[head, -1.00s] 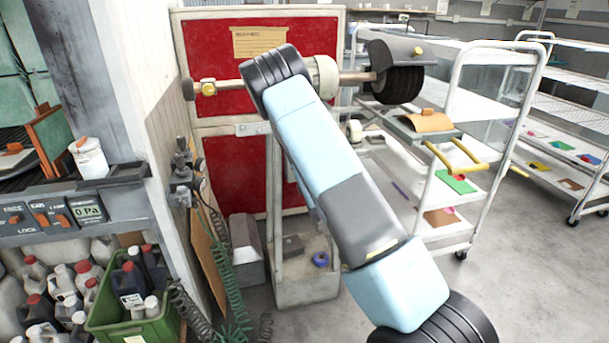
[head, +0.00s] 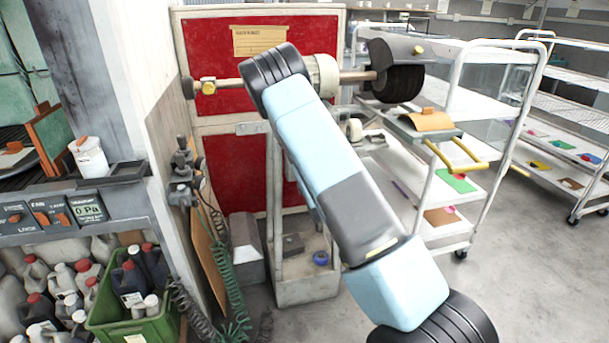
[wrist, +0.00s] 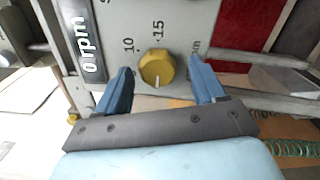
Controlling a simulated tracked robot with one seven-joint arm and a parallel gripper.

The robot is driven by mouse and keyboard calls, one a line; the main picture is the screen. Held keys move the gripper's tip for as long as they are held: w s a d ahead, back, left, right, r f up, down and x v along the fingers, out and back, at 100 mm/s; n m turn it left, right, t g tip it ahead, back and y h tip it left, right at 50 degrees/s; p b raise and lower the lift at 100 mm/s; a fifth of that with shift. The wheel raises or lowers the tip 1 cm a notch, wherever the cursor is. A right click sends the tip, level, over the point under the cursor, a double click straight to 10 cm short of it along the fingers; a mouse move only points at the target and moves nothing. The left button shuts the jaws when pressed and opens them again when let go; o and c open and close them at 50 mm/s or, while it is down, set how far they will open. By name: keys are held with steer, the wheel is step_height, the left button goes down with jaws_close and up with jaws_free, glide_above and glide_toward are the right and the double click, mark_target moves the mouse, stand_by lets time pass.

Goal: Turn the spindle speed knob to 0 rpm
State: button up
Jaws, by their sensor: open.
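The spindle speed knob (wrist: 156,68) is a round, gold-yellow knob on a grey panel (wrist: 185,25) in the wrist view. Its white mark points toward the bottom of the picture. The scale shows 10 and 15 beside it; other lettering is partly hidden by the right finger. A display (wrist: 85,45) on the panel reads 0 rpm. My gripper (wrist: 159,64) is open, with one blue finger on each side of the knob and gaps between fingers and knob. In the head view the knob and my gripper are hidden behind my arm.
The dark buffing brush (head: 398,82) sits on the spindle right of my arm. A white rack cart (head: 490,130) stands further right. A red-panelled cabinet (head: 222,60) is behind the machine. Grey pedestal, coiled hoses (head: 235,290) and a green crate (head: 135,325) are lower left.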

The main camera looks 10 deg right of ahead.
steer(key=s, duration=1.3)
steer(key=shift+s, duration=0.2)
